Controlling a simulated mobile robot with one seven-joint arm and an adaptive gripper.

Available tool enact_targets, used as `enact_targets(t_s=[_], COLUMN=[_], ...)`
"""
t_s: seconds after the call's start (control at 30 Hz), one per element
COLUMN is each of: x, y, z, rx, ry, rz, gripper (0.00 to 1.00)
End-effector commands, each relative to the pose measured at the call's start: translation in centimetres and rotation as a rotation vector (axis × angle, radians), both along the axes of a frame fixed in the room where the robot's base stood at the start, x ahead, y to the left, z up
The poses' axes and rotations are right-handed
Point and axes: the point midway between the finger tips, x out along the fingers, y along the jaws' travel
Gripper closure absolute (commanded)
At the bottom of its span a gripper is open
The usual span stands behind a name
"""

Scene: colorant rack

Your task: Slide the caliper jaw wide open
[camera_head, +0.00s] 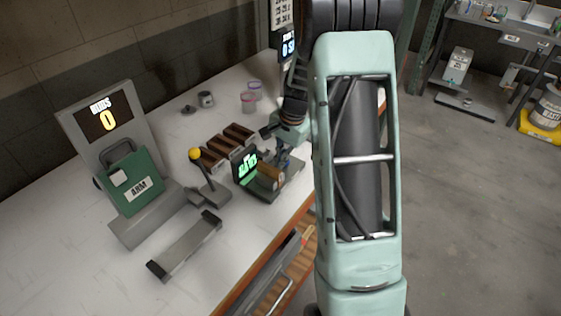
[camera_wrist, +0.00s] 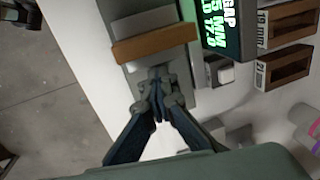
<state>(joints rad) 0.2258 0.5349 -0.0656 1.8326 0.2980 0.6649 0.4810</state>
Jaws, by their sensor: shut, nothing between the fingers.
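The caliper is a grey device whose display (camera_head: 246,167) shows green figures. In the wrist view its display (camera_wrist: 222,22) reads GAP with partly cut-off figures. A brown block (camera_wrist: 155,42) lies across the grey caliper body (camera_wrist: 122,12); I cannot tell whether the jaw touches it. My gripper (camera_wrist: 156,84) is shut and empty, its fingertips over the grey part beside the brown block. Contact with the jaw is unclear. In the head view my gripper (camera_head: 283,158) is small beside the caliper, partly hidden by my arm.
Brown slotted blocks (camera_head: 228,145) stand behind the caliper; the wrist view shows 19 mm (camera_wrist: 288,22) and 21 mm (camera_wrist: 284,67) labels. The table's front edge is close by.

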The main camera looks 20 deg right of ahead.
Motion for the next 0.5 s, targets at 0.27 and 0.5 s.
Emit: enact_targets(t_s=[0.27,0.5], x=[0.4,2.0], y=[-0.7,-3.1], z=[-0.4,-0.4], rx=[0.001,0.002], ry=[0.004,0.006], rz=[0.0,0.0], gripper=[1.0,1.0])
